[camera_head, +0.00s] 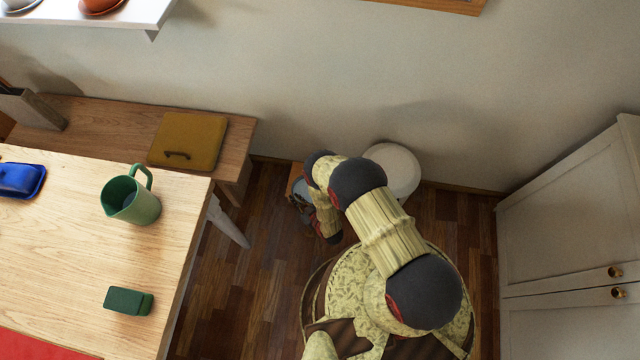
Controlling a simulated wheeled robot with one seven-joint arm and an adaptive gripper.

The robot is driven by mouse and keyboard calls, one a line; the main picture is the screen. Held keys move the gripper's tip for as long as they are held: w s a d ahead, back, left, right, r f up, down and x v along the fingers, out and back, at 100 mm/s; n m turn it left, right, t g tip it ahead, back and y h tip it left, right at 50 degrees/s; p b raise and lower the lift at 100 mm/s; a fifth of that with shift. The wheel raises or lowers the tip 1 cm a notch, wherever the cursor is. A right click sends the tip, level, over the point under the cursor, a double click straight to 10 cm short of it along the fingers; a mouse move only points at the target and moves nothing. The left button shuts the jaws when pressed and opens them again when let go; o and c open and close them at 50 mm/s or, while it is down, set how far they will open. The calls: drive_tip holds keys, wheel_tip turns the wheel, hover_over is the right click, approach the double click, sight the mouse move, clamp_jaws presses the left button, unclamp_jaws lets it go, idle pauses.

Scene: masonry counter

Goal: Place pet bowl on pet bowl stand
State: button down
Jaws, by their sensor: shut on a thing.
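My arm reaches down to the floor in the middle of the view and hides much of what is beneath it. My gripper (304,204) is low beside the arm, small and partly hidden, shut on a blue-grey piece that appears to be the pet bowl (303,187). An orange-brown wooden edge, apparently the pet bowl stand (294,175), shows just behind and left of it. The bowl overlaps the stand in this view. I cannot tell whether the bowl rests on it or is held above it.
A round white-topped object (397,168) stands by the wall, right behind my arm. A wooden table (60,240) with a green pitcher (131,198) is at left, with a low bench (110,115) behind it. A white cabinet (570,230) is at right. Dark floor is open between.

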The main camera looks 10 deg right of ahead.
sight(297, 191)
drive_tip(key=w+f+b, duration=0.1)
drive_tip(key=w, duration=0.1)
drive_tip(key=w+f+b, duration=0.1)
drive_tip(key=w+f, duration=0.1)
drive_tip(key=w, duration=0.1)
drive_tip(key=w+f+b, duration=0.1)
drive_tip(key=w+f, duration=0.1)
drive_tip(key=shift+w+a+b, duration=0.1)
drive_tip(key=shift+w+b, duration=0.05)
drive_tip(key=shift+b, duration=0.15)
drive_tip(key=w+f+b, duration=0.1)
drive_tip(key=w+f, duration=0.1)
drive_tip(key=w+f+b, duration=0.2)
drive_tip(key=w+f, duration=0.1)
drive_tip(key=shift+w+f, duration=0.2)
drive_tip(key=shift+f, duration=0.05)
drive_tip(key=shift+w+f+b, duration=0.15)
drive_tip(key=shift+f+b, duration=0.4)
drive_tip(key=shift+f, duration=0.35)
drive_tip(key=shift+w+f+b, duration=0.1)
drive_tip(key=shift+f+b, duration=0.45)
drive_tip(key=shift+f, duration=0.3)
drive_tip(key=shift+f, duration=0.15)
drive_tip(key=c, duration=2)
unclamp_jaws()
drive_tip(key=shift+s, duration=0.1)
drive_tip(key=shift+o, duration=0.2)
